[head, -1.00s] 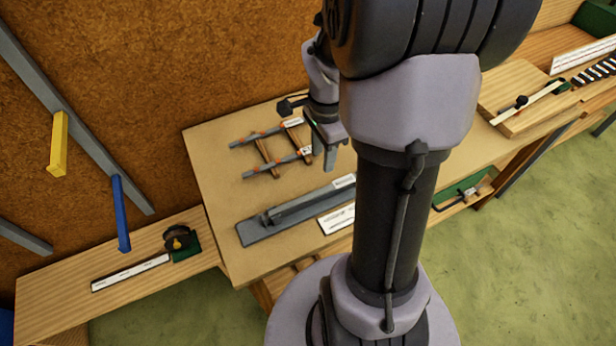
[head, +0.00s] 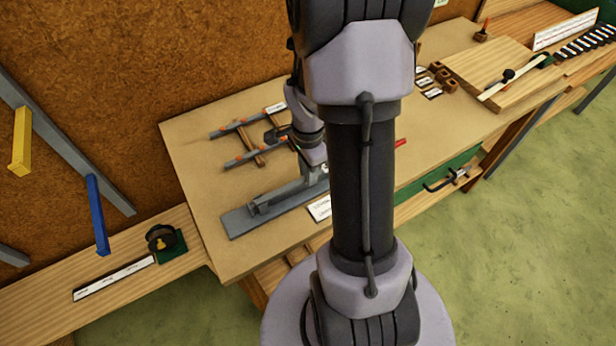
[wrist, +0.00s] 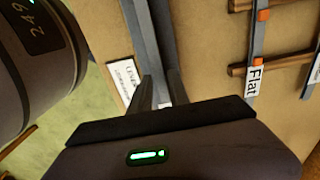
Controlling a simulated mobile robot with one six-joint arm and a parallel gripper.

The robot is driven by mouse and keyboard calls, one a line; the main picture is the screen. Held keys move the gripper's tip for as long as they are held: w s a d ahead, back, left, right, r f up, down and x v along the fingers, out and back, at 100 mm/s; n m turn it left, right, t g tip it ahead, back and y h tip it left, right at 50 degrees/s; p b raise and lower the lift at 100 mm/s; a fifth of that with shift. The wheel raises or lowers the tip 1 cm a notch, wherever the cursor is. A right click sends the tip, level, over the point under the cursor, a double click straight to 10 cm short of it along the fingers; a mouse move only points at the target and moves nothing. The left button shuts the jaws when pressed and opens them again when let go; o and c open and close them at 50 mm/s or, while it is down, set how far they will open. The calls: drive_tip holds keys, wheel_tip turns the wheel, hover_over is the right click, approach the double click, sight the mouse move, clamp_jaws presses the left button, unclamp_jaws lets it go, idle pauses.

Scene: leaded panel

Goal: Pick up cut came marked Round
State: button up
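My gripper (wrist: 159,88) shows in the wrist view with its two fingers apart. It is over a long grey bar (wrist: 143,32), with a small white patch between the fingers. In the head view this grey fixture (head: 245,219) lies near the table's front, and my arm hides the fingertips. Two grey came strips lie on a wooden rack behind it. One strip (wrist: 254,40) carries a label reading Flat (wrist: 253,80). The other strip (head: 228,131) has a label (head: 276,107) too small to read. I cannot read Round anywhere.
A white card (head: 318,209) lies beside the fixture. A lower bench at left holds a white ruler (head: 113,279) and a dark round tool (head: 161,237). Small wooden blocks (head: 442,77) and a wooden board (head: 490,65) are at right. Blue and yellow bars stick out at left.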

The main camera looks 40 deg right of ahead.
clamp_jaws()
drive_tip(key=shift+r, duration=0.1)
